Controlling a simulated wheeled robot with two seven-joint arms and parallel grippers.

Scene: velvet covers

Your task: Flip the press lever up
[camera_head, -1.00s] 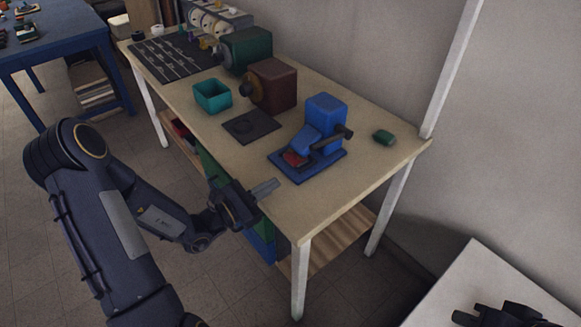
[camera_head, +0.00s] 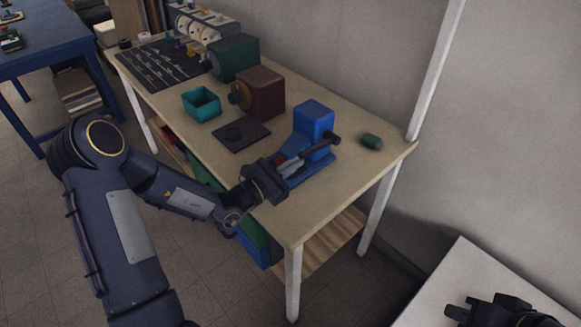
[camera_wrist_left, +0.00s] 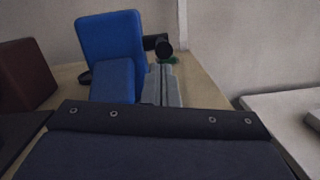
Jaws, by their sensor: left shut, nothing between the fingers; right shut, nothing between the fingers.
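The blue press (camera_head: 314,121) stands near the right end of the wooden table. Its dark lever (camera_head: 320,146) sticks out from its side toward the right and ends in a round black knob. In the left wrist view the press (camera_wrist_left: 108,45) is straight ahead, and the knob (camera_wrist_left: 163,48) is just beyond the fingertips. My left gripper (camera_head: 297,170) is shut and empty over the front of the press base, its fingers (camera_wrist_left: 162,85) below the lever in the wrist view. I cannot tell whether they touch it. My right gripper (camera_head: 456,312) is at the bottom right, away from the press.
A green object (camera_head: 371,142) lies right of the press. A dark square pad (camera_head: 241,135), a teal open box (camera_head: 201,104), a brown block (camera_head: 262,93) and a green machine (camera_head: 234,57) stand to the left. A white surface (camera_head: 470,275) is at the lower right.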

